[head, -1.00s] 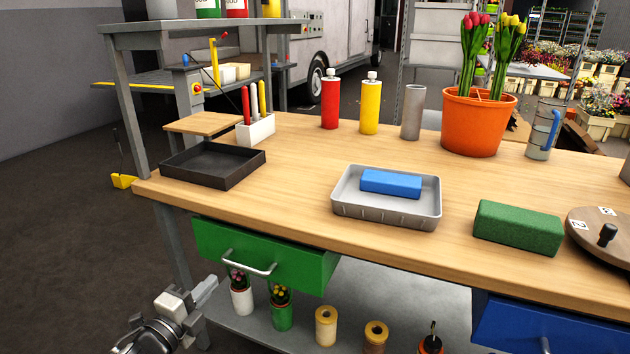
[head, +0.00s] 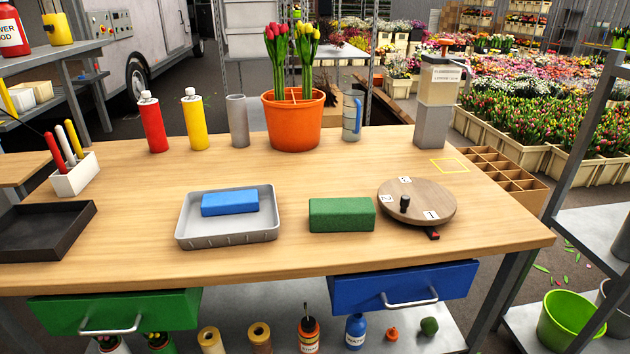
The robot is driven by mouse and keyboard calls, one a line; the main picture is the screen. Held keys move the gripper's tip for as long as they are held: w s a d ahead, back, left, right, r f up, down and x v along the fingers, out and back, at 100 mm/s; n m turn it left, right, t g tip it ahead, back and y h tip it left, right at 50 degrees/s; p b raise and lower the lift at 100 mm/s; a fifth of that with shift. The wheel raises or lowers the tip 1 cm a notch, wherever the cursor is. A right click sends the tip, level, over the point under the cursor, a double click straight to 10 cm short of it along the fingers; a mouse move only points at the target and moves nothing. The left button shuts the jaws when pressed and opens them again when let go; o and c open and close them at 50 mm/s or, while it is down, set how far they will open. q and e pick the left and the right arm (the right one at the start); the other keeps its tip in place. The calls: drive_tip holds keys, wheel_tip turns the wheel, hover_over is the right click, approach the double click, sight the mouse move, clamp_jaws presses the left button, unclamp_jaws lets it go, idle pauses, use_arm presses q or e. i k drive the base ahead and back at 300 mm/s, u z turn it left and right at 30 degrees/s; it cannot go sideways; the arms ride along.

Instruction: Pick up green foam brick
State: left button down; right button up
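The green foam brick (head: 342,214) lies flat on the wooden workbench (head: 290,262), near its front edge. It sits between the grey tray on its left and the round wooden turntable on its right, apart from both. Nothing covers it. Neither of my grippers shows in the head view now.
The grey tray (head: 228,238) holds a blue brick (head: 230,202). The turntable (head: 417,203) has a black knob. Behind stand red (head: 152,122) and yellow (head: 194,120) bottles, a grey cylinder (head: 237,120) and an orange tulip pot (head: 293,122). Green (head: 115,312) and blue (head: 404,288) drawers jut out below.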

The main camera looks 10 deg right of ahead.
sight(337, 215)
drive_tip(key=u, duration=3.95)
drive_tip(key=k, duration=2.15)
